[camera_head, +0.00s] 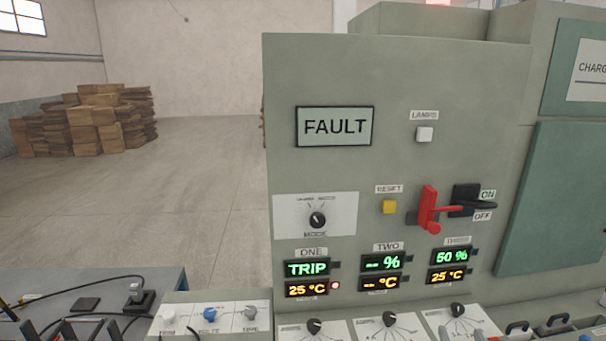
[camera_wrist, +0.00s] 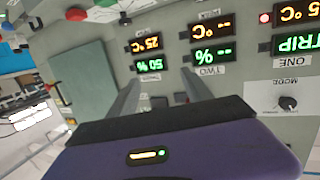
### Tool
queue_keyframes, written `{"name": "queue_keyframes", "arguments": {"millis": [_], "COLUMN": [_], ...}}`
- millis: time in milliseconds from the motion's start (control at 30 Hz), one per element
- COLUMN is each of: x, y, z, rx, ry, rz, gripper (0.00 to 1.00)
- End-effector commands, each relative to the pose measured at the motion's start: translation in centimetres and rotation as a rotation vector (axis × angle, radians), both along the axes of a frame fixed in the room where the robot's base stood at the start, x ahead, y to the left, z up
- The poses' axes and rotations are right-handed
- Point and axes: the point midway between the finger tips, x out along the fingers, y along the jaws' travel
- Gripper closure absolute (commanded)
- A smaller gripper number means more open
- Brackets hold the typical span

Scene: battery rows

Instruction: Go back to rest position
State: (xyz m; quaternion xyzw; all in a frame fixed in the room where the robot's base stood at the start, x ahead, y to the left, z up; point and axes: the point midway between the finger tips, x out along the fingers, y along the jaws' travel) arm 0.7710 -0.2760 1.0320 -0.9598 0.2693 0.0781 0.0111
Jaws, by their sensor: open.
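My gripper (camera_wrist: 161,76) shows in the wrist view. Its two grey fingers stand apart, with nothing held between them. Its dark and purple body, with a small lit indicator, fills the bottom of that view. The fingers point toward the grey-green control panel (camera_head: 300,80), which appears upside down in the wrist view. I cannot tell whether the fingers touch it. The head view does not clearly show my gripper.
The panel carries a FAULT sign (camera_head: 335,127), a yellow reset button (camera_head: 389,207), a red lever (camera_head: 429,210) and a TRIP display (camera_head: 306,269). Knobs line the ledge below. A grey table (camera_head: 170,280) stands at left. Stacked boxes (camera_head: 92,118) stand behind open floor (camera_head: 195,190).

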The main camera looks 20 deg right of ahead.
Motion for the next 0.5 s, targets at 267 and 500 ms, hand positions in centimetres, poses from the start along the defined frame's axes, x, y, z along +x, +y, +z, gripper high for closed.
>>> {"name": "queue_keyframes", "arguments": {"millis": [267, 500], "x": [-7.3, -14.4], "y": [10.9, 18.2], "z": [-0.3, 0.8], "rx": [-0.062, -0.07], "ry": [-0.09, -0.132], "rz": [0.16, 0.282], "gripper": [0.42, 0.42]}}
